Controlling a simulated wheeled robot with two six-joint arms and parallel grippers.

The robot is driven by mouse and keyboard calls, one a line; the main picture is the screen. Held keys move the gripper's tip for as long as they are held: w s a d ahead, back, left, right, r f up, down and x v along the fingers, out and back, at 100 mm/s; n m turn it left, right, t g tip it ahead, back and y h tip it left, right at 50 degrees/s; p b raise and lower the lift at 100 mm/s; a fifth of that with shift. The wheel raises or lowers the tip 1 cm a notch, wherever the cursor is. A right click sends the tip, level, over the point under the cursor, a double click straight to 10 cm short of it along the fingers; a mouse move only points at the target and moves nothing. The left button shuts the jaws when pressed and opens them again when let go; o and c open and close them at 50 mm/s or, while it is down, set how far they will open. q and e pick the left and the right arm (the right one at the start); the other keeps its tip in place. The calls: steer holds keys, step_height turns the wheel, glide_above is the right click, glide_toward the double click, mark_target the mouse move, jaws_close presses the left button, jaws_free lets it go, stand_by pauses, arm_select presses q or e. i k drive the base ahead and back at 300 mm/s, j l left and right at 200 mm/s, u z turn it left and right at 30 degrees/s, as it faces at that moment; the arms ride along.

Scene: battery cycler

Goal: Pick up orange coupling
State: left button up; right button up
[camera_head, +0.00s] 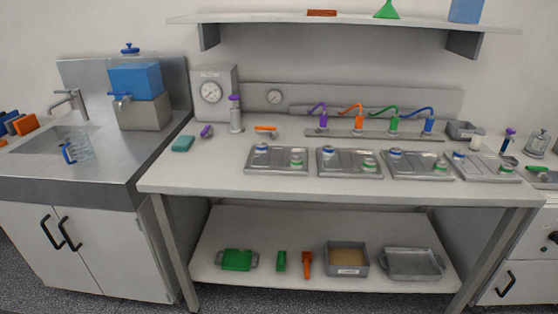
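An orange coupling (352,119) stands upright in the rack bar (376,136) at the back of the bench, with an orange hose (353,107) curving from its top. A purple coupling (324,121) is to its left; green (393,123) and blue (428,124) ones are to its right. A separate small orange piece (265,128) lies on the bench further left; I cannot tell exactly what it is. Neither of my grippers is in view.
Several metal trays (350,153) line the bench in front of the rack. A gauge box (212,92) and a purple-topped cylinder (235,118) stand at the left. An upper shelf (350,21) overhangs the back. The bench's front left is clear.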

mark_target(360, 117)
steer(key=i+l+u, duration=0.1)
steer(key=l+u, duration=0.65)
steer(key=l, duration=0.25)
